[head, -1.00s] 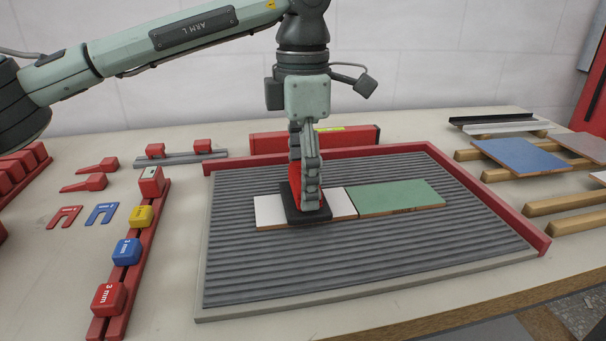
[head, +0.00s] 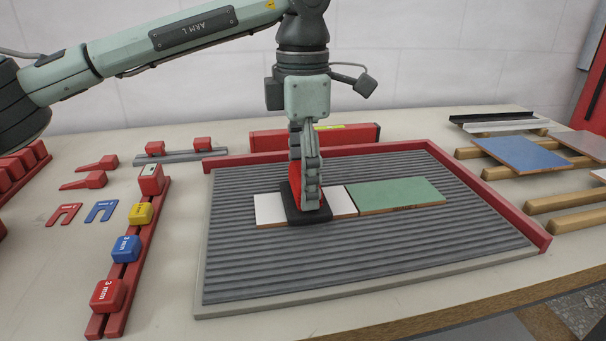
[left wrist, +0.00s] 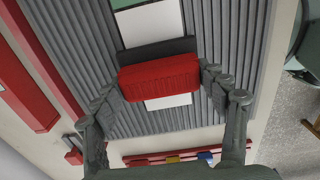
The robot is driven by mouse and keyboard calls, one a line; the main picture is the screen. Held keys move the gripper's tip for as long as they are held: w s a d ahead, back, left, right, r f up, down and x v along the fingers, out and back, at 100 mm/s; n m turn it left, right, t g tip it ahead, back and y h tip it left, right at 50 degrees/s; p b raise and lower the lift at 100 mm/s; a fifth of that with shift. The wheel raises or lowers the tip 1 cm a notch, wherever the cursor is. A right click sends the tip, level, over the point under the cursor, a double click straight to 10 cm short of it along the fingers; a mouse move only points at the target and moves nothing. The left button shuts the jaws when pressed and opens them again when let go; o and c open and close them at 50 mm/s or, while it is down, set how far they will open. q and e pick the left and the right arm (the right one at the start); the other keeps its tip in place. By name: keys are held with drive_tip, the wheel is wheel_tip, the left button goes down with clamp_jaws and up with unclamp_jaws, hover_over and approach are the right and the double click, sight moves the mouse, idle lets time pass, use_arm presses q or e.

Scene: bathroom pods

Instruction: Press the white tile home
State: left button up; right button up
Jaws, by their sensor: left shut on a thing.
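The white tile (head: 269,209) lies on the grey ribbed bed (head: 400,245). Its right end is against or very close to the green tile (head: 396,195); I cannot tell if a gap is left. My left gripper (head: 311,199) is shut on the red handle (left wrist: 160,77) of a dark pad (head: 309,216). The pad rests on the middle of the white tile and hides that part. The white tile also shows on both sides of the pad in the left wrist view (left wrist: 150,24). My right gripper is in neither view.
A red rail (head: 490,198) borders the back and right of the bed. A red rack (head: 127,270) with coloured spacer blocks stands at left. A blue tile (head: 522,152) lies on wooden bars at right. The front of the bed is clear.

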use_arm(q)
drive_tip(key=shift+f, duration=0.1)
drive_tip(key=shift+r+p, duration=2)
drive_tip(key=shift+r, duration=1.05)
